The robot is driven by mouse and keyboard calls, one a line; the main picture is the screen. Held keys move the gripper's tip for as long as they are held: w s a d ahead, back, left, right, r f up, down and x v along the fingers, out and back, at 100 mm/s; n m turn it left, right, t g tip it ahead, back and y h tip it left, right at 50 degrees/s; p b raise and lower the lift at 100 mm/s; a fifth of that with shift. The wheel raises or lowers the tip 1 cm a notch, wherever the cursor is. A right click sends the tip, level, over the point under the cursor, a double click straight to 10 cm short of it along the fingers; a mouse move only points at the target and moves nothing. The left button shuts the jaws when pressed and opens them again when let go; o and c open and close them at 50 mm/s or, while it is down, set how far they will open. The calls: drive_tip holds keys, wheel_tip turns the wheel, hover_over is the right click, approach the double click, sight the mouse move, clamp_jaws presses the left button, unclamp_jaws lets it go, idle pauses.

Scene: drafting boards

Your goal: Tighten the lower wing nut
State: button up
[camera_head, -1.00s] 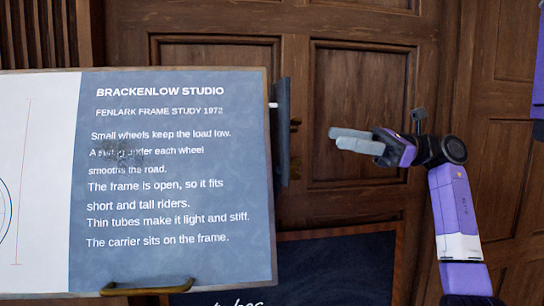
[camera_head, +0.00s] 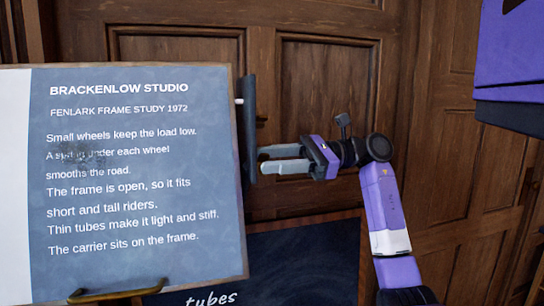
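No wing nut can be clearly made out. A dark upright bracket (camera_head: 249,128) stands along the right edge of the drafting board (camera_head: 145,262), with a small pale peg (camera_head: 239,101) near its top. A small dark fitting (camera_head: 261,120) shows just right of the bracket, too small to identify. My gripper (camera_head: 261,160) points left, with its two grey fingers one above the other and a gap between them. Its tips are close to the lower part of the bracket in the picture. I cannot tell whether they touch anything there. Nothing shows between the fingers.
The board bears a printed text panel with a dark smudge on it. A framed dark chalkboard (camera_head: 300,262) stands below my gripper. Wooden panelling (camera_head: 325,90) fills the back.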

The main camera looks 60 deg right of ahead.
clamp_jaws()
drive_tip(key=shift+m+b, duration=0.3)
drive_tip(key=shift+w+d+f+m+b, duration=0.2)
drive_tip(key=shift+m+b, duration=0.2)
drive_tip(key=shift+m, duration=3.15)
drive_tip(key=shift+w+d+f+m+b, duration=0.1)
drive_tip(key=shift+w+d+m+b, duration=0.25)
drive_tip(key=shift+m, duration=3.25)
drive_tip(key=shift+w+d+f+m+b, duration=0.15)
drive_tip(key=shift+m+b, duration=0.35)
drive_tip(key=shift+m, duration=3.05)
drive_tip(key=shift+s, duration=0.1)
